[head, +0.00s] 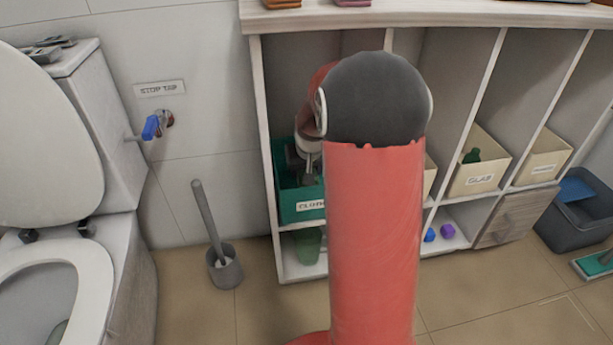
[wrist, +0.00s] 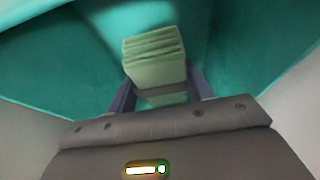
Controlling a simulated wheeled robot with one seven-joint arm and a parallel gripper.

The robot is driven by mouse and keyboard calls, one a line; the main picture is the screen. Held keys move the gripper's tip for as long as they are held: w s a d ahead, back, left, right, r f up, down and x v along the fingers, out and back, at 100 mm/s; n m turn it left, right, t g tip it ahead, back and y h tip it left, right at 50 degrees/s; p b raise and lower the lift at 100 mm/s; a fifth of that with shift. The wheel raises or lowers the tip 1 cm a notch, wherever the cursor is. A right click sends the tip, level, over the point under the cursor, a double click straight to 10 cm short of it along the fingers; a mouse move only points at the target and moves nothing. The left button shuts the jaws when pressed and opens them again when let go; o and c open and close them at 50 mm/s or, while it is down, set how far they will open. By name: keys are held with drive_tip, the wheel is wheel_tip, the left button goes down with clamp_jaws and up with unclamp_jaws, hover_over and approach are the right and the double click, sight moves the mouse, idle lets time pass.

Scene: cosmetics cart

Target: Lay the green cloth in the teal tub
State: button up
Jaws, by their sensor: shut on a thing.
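The folded green cloth (wrist: 153,52) is between the fingers of my gripper (wrist: 160,92) in the wrist view. My gripper is shut on it. The teal tub (wrist: 40,62) surrounds the cloth on the far side and both sides, so the cloth is inside or just over the tub's opening; I cannot tell whether it touches the floor of the tub. In the head view the teal tub (head: 285,196) stands in the left shelf bay with a label on its front. My gripper (head: 308,170) reaches into it there, and the cloth is hidden.
The white shelf unit (head: 262,130) has upright dividers around the tub. Cream bins (head: 480,178) stand in bays to the right. A green cup (head: 308,245) sits below the tub. A toilet brush (head: 222,262) stands on the floor at left, near the toilet (head: 50,270).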

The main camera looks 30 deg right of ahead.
drive_tip(key=shift+f, duration=0.95)
drive_tip(key=shift+f+b, duration=0.65)
drive_tip(key=o, duration=0.9)
drive_tip(key=shift+o, duration=0.2)
drive_tip(key=shift+r, duration=0.2)
drive_tip(key=shift+r+p, duration=0.4)
drive_tip(key=shift+p, duration=0.1)
drive_tip(key=p+v, duration=0.2)
drive_tip(key=v, duration=1)
